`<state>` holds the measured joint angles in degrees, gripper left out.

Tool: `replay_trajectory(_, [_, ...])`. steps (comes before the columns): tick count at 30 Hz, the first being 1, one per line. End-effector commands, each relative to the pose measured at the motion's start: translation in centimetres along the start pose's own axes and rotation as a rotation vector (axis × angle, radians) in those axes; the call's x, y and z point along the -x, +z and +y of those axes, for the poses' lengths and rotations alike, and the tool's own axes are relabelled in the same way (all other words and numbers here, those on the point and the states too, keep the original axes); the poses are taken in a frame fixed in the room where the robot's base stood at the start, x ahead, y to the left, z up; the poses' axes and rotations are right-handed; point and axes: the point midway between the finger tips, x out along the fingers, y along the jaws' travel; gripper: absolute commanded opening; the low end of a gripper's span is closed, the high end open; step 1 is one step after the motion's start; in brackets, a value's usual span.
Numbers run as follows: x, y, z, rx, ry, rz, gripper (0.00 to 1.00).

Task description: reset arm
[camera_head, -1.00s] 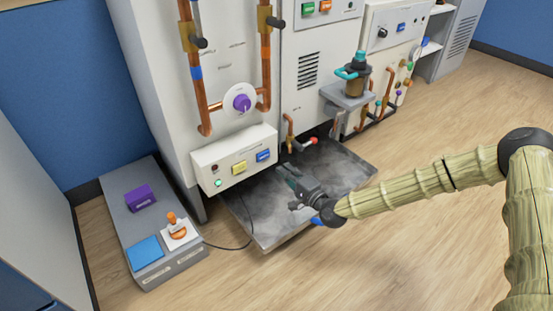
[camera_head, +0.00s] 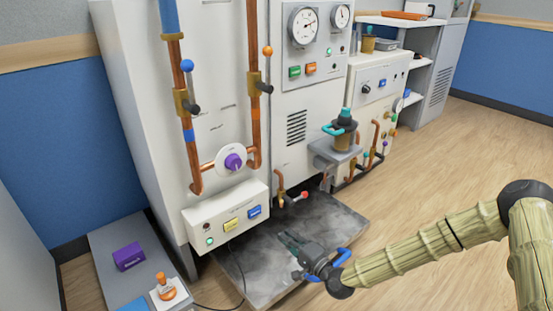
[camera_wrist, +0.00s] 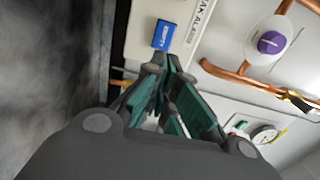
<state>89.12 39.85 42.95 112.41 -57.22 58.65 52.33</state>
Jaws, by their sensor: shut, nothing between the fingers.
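My gripper (camera_head: 291,243) is in the head view above the grey metal floor plate, in front of the white cabinet. Its teal-lined fingers are together and empty. In the wrist view the gripper (camera_wrist: 160,68) has its fingertips meeting, with a blue button (camera_wrist: 164,35) and the cabinet's panel beyond them. My arm reaches in from the right of the head view, bent at the elbow. I cannot tell how high the fingers are above the plate.
The floor plate (camera_head: 262,268) lies below the cabinet (camera_head: 135,75). A button box (camera_head: 226,215), a purple knob (camera_head: 233,162) and copper pipes (camera_head: 187,155) are on the front. A shelf (camera_head: 335,150) holds a teal-topped vessel (camera_head: 345,130). Wooden floor (camera_head: 440,150) is open at right.

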Motion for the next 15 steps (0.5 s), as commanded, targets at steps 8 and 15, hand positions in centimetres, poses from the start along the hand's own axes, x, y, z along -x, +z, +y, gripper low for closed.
replay_trajectory(8, [2.6,6.8,4.6,0.055,0.198,-0.087,0.0])
replay_trajectory(15, [10.9,14.5,11.5,0.194,0.536,-0.244,0.0])
